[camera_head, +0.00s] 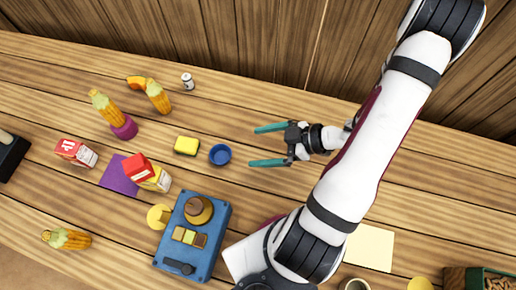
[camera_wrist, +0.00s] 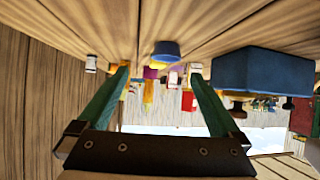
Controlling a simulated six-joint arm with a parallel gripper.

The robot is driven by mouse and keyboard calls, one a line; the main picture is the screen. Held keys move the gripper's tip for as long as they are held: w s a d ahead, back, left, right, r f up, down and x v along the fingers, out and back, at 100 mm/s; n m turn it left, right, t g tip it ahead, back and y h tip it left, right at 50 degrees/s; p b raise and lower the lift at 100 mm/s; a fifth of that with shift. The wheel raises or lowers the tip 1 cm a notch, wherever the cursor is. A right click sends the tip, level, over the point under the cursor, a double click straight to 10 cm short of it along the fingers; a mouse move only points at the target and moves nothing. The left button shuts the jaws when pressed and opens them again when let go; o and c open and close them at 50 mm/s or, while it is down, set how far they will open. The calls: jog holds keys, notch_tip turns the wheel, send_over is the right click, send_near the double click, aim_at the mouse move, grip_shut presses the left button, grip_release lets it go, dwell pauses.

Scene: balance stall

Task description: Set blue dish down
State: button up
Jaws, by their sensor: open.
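The blue dish (camera_head: 220,155) is a small round dish resting on the wooden table, near the middle of the head view. It also shows in the wrist view (camera_wrist: 166,51), beyond the fingertips and between them. My gripper (camera_head: 262,146) is open and empty, to the right of the dish, its two green fingers pointing toward it. The dish is apart from both fingers. In the wrist view the gripper (camera_wrist: 162,82) shows an empty gap between its fingers.
A yellow block (camera_head: 187,145) lies just left of the dish. A blue balance device (camera_head: 193,238) stands in front. Cartons (camera_head: 147,173), a purple mat (camera_head: 117,180), corn-like figures (camera_head: 105,108) and a small can (camera_head: 187,81) stand left. The table behind the dish is clear.

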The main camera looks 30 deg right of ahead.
jog(key=w+d+h, duration=0.1)
jog(key=d, duration=0.1)
jog(key=w+d+m+h, duration=0.1)
jog(key=w+d+h, duration=0.1)
jog(key=shift+w+d+f+h, duration=0.1)
jog(key=shift+w+f+h, duration=0.05)
jog(key=shift+h, duration=0.15)
jog(key=w+d+r+m+g+h, duration=0.2)
jog(key=w+d+r+m+h, duration=0.1)
jog(key=d+r+m+h, duration=0.45)
jog(key=s+a+r+m+g+h, duration=0.2)
jog(key=s+a+r, duration=0.1)
jog(key=s+r, duration=0.15)
jog(key=s+a+r+m+g+y, duration=0.1)
jog(key=s+a+r+m+y, duration=0.1)
jog(key=s+a, duration=0.4)
jog(key=s+a+r+m+g+y, duration=0.2)
jog(key=s+a, duration=0.5)
jog(key=a, duration=0.5)
jog(key=shift+a+r+m+y, duration=0.4)
jog(key=shift+r+m+y, duration=0.1)
jog(key=shift+m+y, duration=0.35)
